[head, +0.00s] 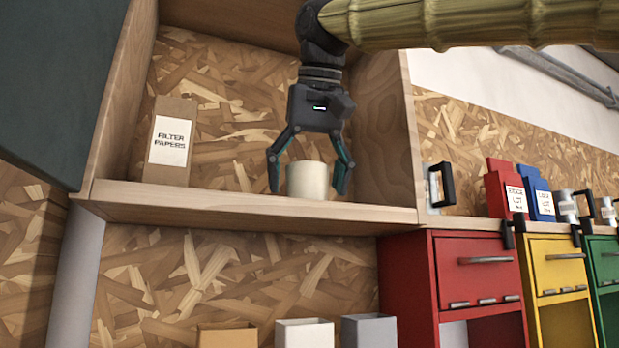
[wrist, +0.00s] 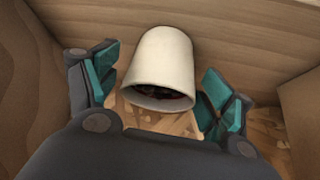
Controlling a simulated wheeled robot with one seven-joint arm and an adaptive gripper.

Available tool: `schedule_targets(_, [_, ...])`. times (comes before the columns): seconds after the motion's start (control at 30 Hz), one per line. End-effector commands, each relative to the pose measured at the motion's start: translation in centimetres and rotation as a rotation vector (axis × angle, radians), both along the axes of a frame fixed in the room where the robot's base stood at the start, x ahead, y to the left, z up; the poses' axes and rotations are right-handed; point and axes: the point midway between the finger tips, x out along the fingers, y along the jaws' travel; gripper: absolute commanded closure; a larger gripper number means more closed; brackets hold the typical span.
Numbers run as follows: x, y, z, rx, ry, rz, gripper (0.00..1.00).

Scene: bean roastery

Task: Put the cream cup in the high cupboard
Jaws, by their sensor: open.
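The cream cup (head: 307,180) stands upright on the shelf of the high cupboard (head: 240,205), right of the middle. My gripper (head: 308,186) is above it with its fingers open, one on each side of the cup. In the wrist view the cup (wrist: 165,66) sits between the spread fingers (wrist: 155,105), with a gap showing on both sides. Its inside is dark and its contents, if any, cannot be made out. The dark cupboard door (head: 60,80) stands open at the left.
A box labelled filter papers (head: 171,140) stands on the shelf's left side. The cupboard's right wall (head: 385,130) is close to my gripper. Below and right are red (head: 475,265), yellow (head: 560,270) and green units. The shelf between box and cup is clear.

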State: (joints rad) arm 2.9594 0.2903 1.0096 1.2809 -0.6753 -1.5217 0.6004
Motion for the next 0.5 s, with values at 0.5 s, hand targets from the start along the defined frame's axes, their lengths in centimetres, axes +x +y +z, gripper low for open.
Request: schedule_targets(0.5, [-2.7, -0.5, 4.5, 0.002, -0.003, 0.000, 0.19])
